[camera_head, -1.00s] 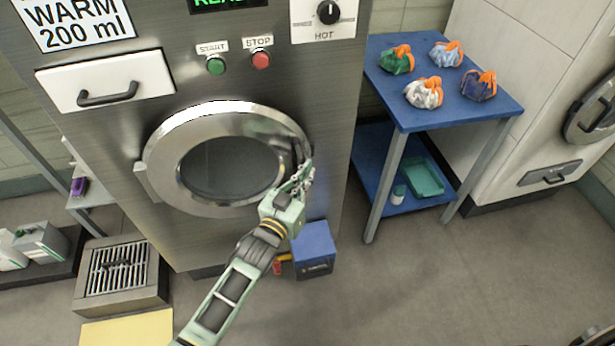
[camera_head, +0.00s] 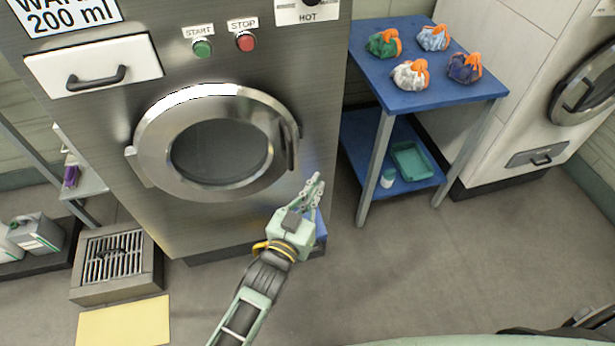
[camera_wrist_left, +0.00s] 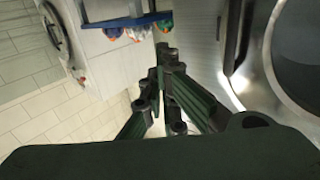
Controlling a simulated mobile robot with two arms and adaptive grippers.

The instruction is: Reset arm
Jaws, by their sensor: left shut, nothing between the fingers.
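My left gripper (camera_head: 314,188) is in the head view, in front of the washing machine's lower right, below and right of its round door (camera_head: 218,147). It is shut and empty, and it is apart from the door handle (camera_head: 291,146). In the left wrist view its fingers (camera_wrist_left: 163,55) come together, with the door's rim (camera_wrist_left: 240,70) at the right. The door looks shut. My right gripper is in neither view.
A blue table (camera_head: 428,98) at the right bears several tied sling bags, among them a green one (camera_head: 384,43) and a white one (camera_head: 411,75). A teal tray (camera_head: 411,161) lies on its lower shelf. A floor grate (camera_head: 112,262) and a yellow mat (camera_head: 124,323) lie at the left. A blue box (camera_head: 320,228) is mostly hidden behind my gripper.

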